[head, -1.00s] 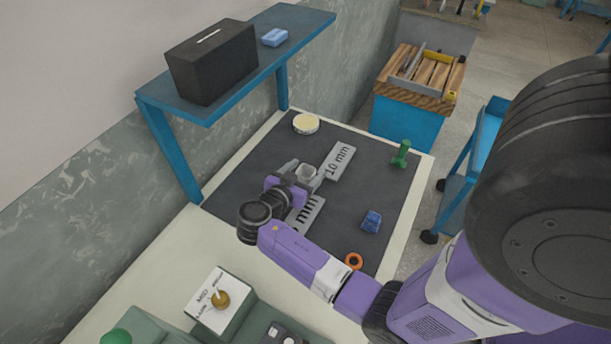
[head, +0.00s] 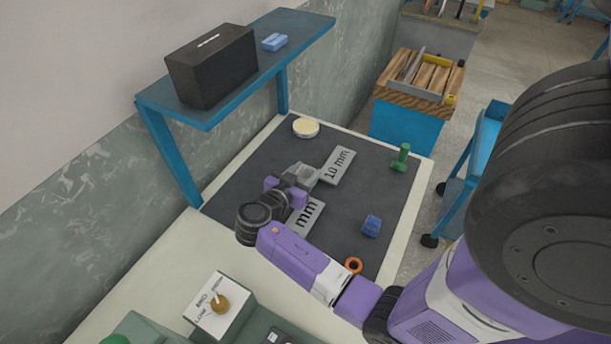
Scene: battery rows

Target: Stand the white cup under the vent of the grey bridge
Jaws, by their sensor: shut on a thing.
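My gripper (head: 294,182) is over the dark mat, beside the left end of the grey plate marked "10 mm". I cannot make out a grey bridge with a vent in this view.
The dark mat (head: 245,187) also bears the "10 mm" plate (head: 338,167), a second marked plate (head: 305,217), a round cream-topped thing (head: 306,127), a green piece (head: 401,158), a blue block (head: 371,226) and an orange ring (head: 353,265). A blue shelf (head: 300,32) stands behind.

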